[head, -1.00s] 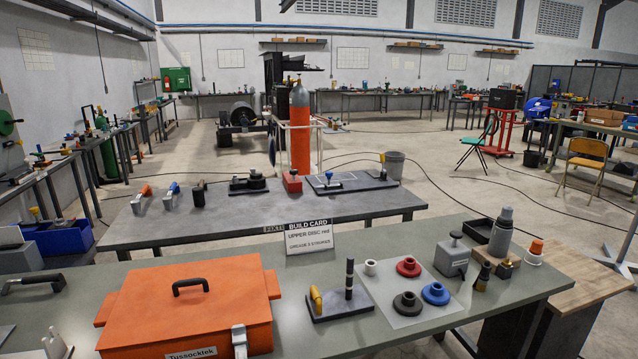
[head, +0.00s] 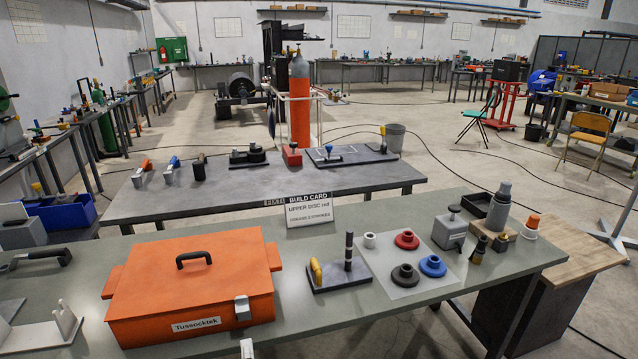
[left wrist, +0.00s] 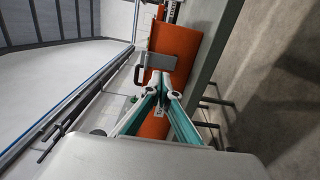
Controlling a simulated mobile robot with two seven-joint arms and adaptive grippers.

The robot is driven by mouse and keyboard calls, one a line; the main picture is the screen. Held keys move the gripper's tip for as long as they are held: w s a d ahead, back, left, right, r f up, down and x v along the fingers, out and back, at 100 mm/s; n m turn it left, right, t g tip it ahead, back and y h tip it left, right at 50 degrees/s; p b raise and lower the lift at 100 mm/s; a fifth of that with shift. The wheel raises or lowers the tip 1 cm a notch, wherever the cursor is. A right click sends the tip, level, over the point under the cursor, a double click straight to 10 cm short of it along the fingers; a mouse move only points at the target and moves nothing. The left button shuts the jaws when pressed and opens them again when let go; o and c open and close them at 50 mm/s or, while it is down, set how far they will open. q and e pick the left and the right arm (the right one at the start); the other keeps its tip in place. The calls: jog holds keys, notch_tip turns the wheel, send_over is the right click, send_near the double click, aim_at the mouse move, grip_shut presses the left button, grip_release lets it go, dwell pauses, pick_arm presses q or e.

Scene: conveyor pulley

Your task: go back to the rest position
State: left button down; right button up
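The task names no object, only my own arms. Only a pale tip of my left gripper (head: 247,348) shows in the head view, at the bottom edge in front of the orange toolbox. In the left wrist view, the two teal fingers of my left gripper (left wrist: 161,96) converge and look closed, with nothing seen held between them. The orange toolbox (left wrist: 175,50) shows beyond the fingertips there. My right gripper is not in view.
The orange toolbox (head: 190,285) stands on the green-grey bench (head: 330,250). A pale mat (head: 405,292) with several discs lies right of it. A build card (head: 310,213) stands behind. A grey bracket (head: 65,322) is at the left front. A second table (head: 330,181) stands behind.

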pick_arm(q)
jog(key=shift+s+d, duration=0.15)
jog(key=shift+s, duration=0.3)
jog(key=s+d+f+m+h, duration=0.35)
jog(key=s+m+h, duration=0.55)
jog(key=m, duration=0.9)
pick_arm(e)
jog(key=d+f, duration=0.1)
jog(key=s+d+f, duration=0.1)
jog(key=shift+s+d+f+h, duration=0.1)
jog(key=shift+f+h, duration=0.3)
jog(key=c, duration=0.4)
pick_arm(q)
jog(key=s+a+f+m+g+y, duration=0.1)
jog(key=s+a+f+m+g, duration=0.2)
jog(key=f, duration=0.4)
jog(key=s+a+f+m+g+y, duration=0.1)
jog(key=s+a+f+m+g, duration=0.3)
jog(key=s+a+f, duration=0.2)
notch_tip(320, 180, down, 2)
jog(key=shift+s+a+f, duration=0.15)
jog(key=shift+a+f, duration=0.05)
jog(key=shift+a, duration=0.65)
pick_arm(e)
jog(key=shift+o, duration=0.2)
